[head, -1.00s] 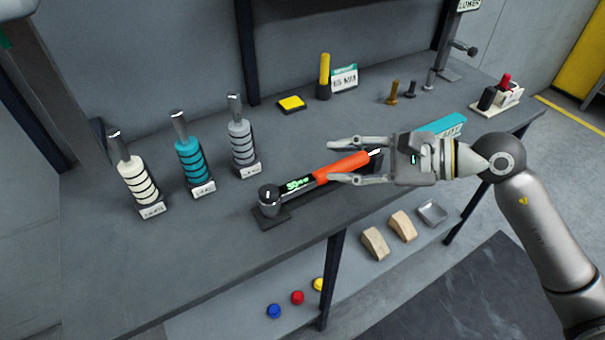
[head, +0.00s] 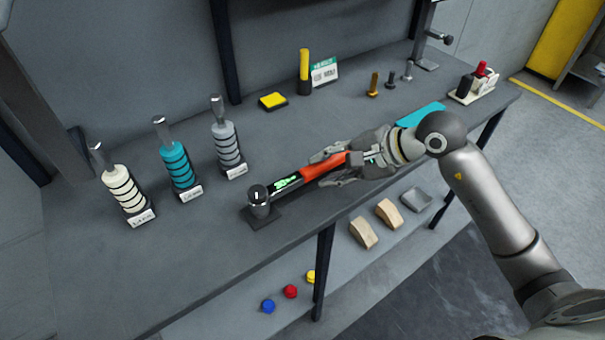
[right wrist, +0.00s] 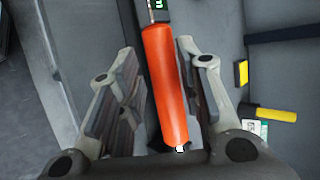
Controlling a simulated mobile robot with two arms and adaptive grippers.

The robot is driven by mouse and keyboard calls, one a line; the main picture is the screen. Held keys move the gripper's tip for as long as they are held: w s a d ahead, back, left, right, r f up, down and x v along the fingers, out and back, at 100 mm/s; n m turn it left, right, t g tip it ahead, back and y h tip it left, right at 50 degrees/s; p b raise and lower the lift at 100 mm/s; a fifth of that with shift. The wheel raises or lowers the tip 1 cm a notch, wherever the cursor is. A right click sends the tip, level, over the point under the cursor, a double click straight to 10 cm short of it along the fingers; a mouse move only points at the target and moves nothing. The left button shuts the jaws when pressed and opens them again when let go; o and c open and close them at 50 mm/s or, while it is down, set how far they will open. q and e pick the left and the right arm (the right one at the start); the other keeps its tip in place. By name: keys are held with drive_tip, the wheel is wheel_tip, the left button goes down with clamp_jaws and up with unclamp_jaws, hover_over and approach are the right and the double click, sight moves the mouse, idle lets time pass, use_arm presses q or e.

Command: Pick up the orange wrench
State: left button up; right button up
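The orange wrench (head: 326,164) is a torque wrench with an orange grip, a dark shaft with a lit green display (head: 286,182) and a round dark head (head: 259,197). It lies along a dark holder (head: 262,217) near the bench's front edge. My right gripper (head: 322,165) is open, with one finger on each side of the orange grip. In the right wrist view the grip (right wrist: 165,85) runs between the fingers, with a visible gap on the left and a narrower one on the right. My left gripper is not in view.
Three ringed posts, white (head: 124,192), teal (head: 178,167) and grey (head: 227,145), stand left of the wrench. Behind it are a yellow pad (head: 273,101), a yellow-handled tool (head: 304,70) and several bolts (head: 373,85). A lower shelf holds wooden blocks (head: 364,232) and coloured buttons (head: 290,291).

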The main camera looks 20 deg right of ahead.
sight(318, 169)
drive_tip(key=p+x, duration=0.1)
drive_tip(key=x, duration=0.2)
drive_tip(key=shift+a+r, duration=0.15)
drive_tip(key=shift+a, duration=0.05)
drive_tip(key=shift+x, duration=0.75)
drive_tip(key=c, duration=0.7)
clamp_jaws()
drive_tip(key=shift+r, duration=0.1)
